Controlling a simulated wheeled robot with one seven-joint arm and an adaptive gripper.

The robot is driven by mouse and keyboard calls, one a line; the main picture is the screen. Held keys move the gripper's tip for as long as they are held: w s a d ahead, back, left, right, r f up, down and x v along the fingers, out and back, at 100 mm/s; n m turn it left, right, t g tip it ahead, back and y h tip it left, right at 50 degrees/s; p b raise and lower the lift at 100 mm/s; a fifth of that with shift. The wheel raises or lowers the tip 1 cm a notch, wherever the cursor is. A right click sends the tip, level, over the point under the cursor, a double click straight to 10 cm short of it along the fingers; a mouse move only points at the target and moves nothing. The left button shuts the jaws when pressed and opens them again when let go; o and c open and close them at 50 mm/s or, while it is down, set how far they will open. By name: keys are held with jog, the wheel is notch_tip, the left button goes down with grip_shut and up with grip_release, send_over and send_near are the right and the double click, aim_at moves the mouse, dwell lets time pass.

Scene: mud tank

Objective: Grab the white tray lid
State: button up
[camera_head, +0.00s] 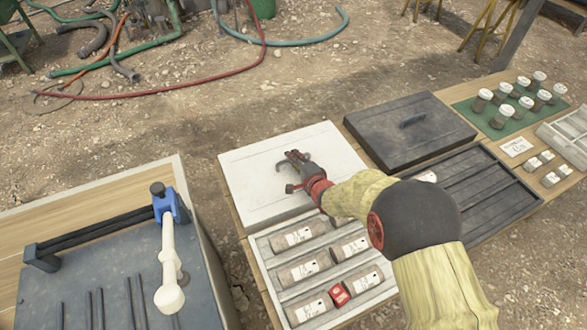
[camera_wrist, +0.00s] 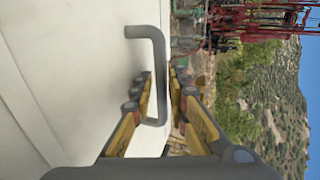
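The white tray lid (camera_head: 248,182) lies flat at the back of the table, just beyond the white tray (camera_head: 272,258) of labelled samples. My gripper (camera_head: 286,168) is over the lid's middle in the head view. In the wrist view, the lid's pale surface (camera_wrist: 75,65) fills the left side, with its grey bent handle (camera_wrist: 158,60) standing out from it. The two fingers of my gripper (camera_wrist: 158,84) are apart, one on each side of the handle's bar, with gaps showing. I cannot tell whether either finger touches it. My arm hides part of the tray.
A black lid (camera_head: 405,130) with its own handle lies to the right, near a dark slotted tray (camera_head: 475,190). Several white-capped jars (camera_head: 502,117) stand on a green mat at the far right. A blue-and-white fixture (camera_head: 170,205) stands on the left table.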

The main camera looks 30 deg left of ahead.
jog(key=c, duration=0.4)
grip_shut()
jog(key=shift+r, duration=0.15)
